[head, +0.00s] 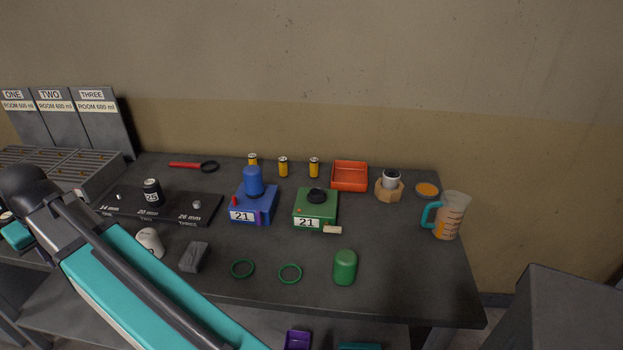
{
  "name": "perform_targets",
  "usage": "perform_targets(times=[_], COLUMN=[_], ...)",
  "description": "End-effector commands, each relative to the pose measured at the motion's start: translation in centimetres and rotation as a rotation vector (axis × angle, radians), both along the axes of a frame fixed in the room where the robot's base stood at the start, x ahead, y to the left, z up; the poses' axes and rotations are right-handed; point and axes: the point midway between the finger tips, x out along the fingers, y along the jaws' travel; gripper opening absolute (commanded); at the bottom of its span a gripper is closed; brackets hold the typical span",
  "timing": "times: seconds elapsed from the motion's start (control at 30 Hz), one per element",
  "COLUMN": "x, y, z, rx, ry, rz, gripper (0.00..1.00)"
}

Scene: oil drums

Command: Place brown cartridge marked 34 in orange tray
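The orange tray (350,187) lies at the back of the dark table, right of centre, and looks empty. I cannot make out a brown cartridge marked 34 anywhere in the head view. My arm crosses the lower left of the picture and hides part of the table there. My gripper's fingers do not show; the arm's far end runs to the left edge. A small pale and dark thing (5,216) shows partly at that edge, too cut off to identify.
A black cartridge (152,193) stands on a dark gauge plate (125,208). A blue box (254,205) and green box (316,208) marked 21 stand mid-table. Several yellow cartridges stand left of the tray. A wooden hex holder (389,191) and jug (451,217) stand right.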

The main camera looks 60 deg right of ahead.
Motion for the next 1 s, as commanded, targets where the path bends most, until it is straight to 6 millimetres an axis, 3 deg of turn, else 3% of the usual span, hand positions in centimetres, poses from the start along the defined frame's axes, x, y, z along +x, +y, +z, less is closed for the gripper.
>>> perform_targets(times=[0.27,0.47,0.67,1.0], x=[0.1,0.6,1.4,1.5], y=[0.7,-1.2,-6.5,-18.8], z=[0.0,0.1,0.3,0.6], rx=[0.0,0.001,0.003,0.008], ry=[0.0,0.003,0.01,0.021], rz=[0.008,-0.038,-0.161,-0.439], gripper=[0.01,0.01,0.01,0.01])
